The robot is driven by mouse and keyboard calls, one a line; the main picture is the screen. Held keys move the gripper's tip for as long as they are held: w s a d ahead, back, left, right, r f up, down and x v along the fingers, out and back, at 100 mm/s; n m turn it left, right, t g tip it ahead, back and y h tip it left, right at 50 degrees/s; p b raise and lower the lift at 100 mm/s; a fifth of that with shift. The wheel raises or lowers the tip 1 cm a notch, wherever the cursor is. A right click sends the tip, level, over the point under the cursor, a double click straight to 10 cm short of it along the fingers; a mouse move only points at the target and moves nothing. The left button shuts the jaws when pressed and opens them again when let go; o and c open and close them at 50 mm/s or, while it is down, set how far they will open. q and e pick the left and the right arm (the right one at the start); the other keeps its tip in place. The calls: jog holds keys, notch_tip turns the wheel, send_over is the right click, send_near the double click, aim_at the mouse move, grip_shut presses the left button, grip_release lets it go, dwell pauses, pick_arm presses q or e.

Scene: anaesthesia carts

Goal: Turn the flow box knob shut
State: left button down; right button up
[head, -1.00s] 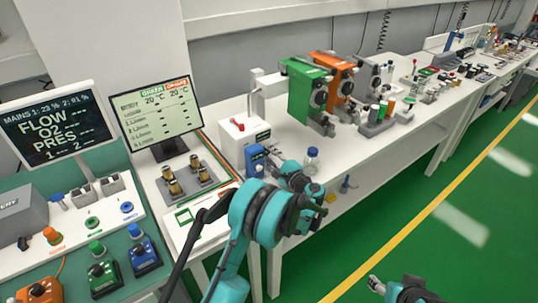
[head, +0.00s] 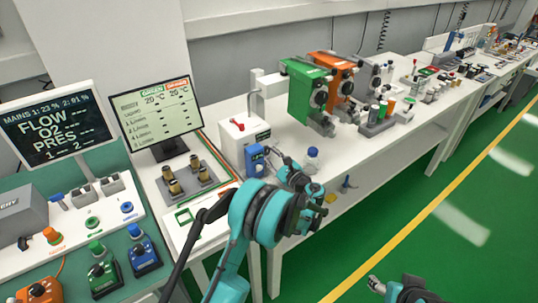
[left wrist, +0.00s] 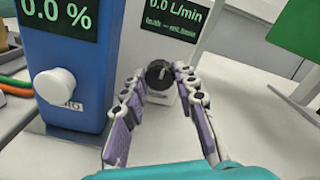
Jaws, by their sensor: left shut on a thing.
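The flow box is a white box (left wrist: 152,48) with a dark display reading 0.0 L/min in the left wrist view. It also shows in the head view (head: 236,142), behind a smaller blue box. Its black round knob (left wrist: 158,72) sits low on the front, with a pale mark on its face. My left gripper (left wrist: 160,76) has one finger on each side of the knob and is shut on it. In the head view my left gripper (head: 281,166) partly hides the box front. My right gripper (head: 374,284) is at the bottom, away from the table; its jaws are unclear.
The blue box (left wrist: 68,60) with a white knob stands close on the left. A clear bottle with a blue cap (head: 312,160) stands just right of my left gripper. Green and orange vaporizers (head: 303,90) stand farther back. The floor at right is clear.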

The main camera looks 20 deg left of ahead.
dwell(0.3)
pick_arm(q)
jog(key=c, duration=1.2)
grip_release()
jog(key=shift+o, duration=0.2)
jog(key=shift+d, duration=0.1)
jog(key=v, duration=1.2)
